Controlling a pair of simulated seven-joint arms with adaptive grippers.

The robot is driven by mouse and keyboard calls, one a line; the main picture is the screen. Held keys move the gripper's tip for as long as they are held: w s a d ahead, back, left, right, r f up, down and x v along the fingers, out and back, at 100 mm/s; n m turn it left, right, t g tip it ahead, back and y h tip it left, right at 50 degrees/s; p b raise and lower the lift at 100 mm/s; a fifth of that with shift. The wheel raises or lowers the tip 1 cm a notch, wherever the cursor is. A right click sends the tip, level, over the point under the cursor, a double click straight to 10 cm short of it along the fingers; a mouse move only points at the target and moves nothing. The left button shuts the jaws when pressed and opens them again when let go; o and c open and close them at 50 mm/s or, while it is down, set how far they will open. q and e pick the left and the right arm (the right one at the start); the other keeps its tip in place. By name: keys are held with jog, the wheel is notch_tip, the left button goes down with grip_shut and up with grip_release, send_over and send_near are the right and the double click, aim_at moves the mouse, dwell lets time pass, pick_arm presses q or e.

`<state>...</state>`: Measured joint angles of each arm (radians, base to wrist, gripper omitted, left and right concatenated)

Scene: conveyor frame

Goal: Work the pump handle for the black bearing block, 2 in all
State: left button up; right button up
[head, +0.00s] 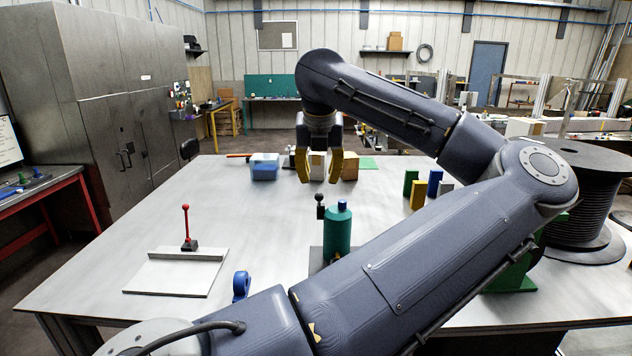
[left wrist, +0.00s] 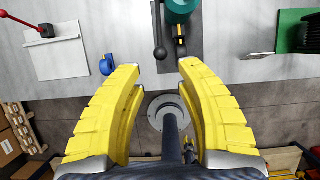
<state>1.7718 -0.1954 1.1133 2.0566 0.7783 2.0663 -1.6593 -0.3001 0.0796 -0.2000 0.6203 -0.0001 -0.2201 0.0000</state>
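A teal pump cylinder with a blue cap (head: 338,236) stands upright on a dark plate near the middle of the table. Beside it on the left is a short handle with a black knob (head: 320,199). In the left wrist view the knob (left wrist: 160,53) shows just beyond the fingertips, next to the cylinder (left wrist: 178,8). My left gripper (head: 320,178) is open with yellow fingers, above the table and behind the pump in the head view. Nothing is between its fingertips (left wrist: 165,75). I cannot make out the black bearing block for certain. My right gripper is out of view.
A red-knobbed lever (head: 186,226) stands on a pale plate at left. A blue tape roll (head: 241,286) is near the front. A blue bin (head: 265,168) and tan box (head: 350,166) stand behind. Green, yellow and blue blocks (head: 418,195) stand right. My left arm spans the right foreground.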

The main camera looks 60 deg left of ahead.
aim_at(319, 194)
pick_arm(q)
jog(key=x, duration=0.8)
grip_shut()
